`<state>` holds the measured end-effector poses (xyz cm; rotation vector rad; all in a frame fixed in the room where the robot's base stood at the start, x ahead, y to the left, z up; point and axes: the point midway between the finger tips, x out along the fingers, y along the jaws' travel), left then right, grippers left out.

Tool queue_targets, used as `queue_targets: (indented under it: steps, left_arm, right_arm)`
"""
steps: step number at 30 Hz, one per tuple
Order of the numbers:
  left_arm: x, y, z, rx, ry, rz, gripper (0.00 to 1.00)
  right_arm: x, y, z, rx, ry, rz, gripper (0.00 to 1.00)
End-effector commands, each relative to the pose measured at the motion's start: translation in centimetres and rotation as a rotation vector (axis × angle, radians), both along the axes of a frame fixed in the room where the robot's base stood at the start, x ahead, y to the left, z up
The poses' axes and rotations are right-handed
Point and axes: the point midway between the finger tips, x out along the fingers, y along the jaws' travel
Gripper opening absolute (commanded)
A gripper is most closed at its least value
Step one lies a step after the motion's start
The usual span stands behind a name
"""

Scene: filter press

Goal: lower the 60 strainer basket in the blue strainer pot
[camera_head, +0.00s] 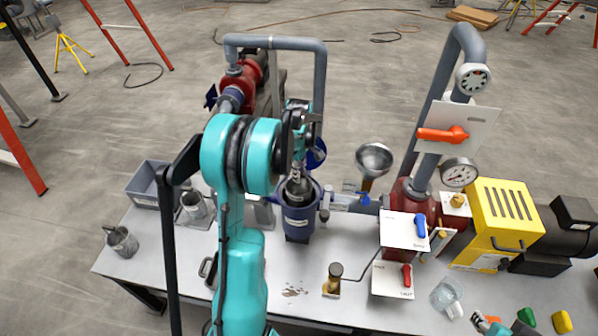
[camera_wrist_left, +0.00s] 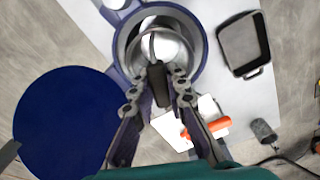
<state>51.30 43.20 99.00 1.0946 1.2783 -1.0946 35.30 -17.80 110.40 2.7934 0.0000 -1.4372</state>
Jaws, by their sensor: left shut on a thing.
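The blue strainer pot (camera_head: 299,222) stands on the bench, open at the top, below my left gripper. In the wrist view its blue rim (camera_wrist_left: 202,50) surrounds the metal strainer basket (camera_wrist_left: 170,45). My left gripper (camera_head: 297,168) reaches down over the pot, and its fingers (camera_wrist_left: 157,85) are shut on the basket's handle. The basket (camera_head: 296,188) is at the pot's mouth, at least partly within the rim; its depth is hard to tell. No number is readable on it. A blue round disc (camera_wrist_left: 60,125), like an open lid, is beside the pot.
Grey pipes (camera_head: 318,90) rise behind the pot. A metal funnel (camera_head: 374,158) and red pump body (camera_head: 410,200) stand to its right. A grey tray (camera_head: 146,190) and metal cups (camera_head: 195,207) are at left. The bench front (camera_head: 330,250) is mostly bare near the pot.

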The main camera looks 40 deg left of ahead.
Motion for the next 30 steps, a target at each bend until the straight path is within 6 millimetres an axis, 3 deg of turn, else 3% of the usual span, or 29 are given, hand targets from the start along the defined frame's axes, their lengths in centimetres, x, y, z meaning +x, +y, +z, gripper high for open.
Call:
queue_targets:
  steps: [30]
  left_arm:
    - [0.0,0.0,-8.9,0.0,0.0,0.0,0.0]
  right_arm:
    - [0.0,0.0,-6.5,0.0,0.0,0.0,0.4]
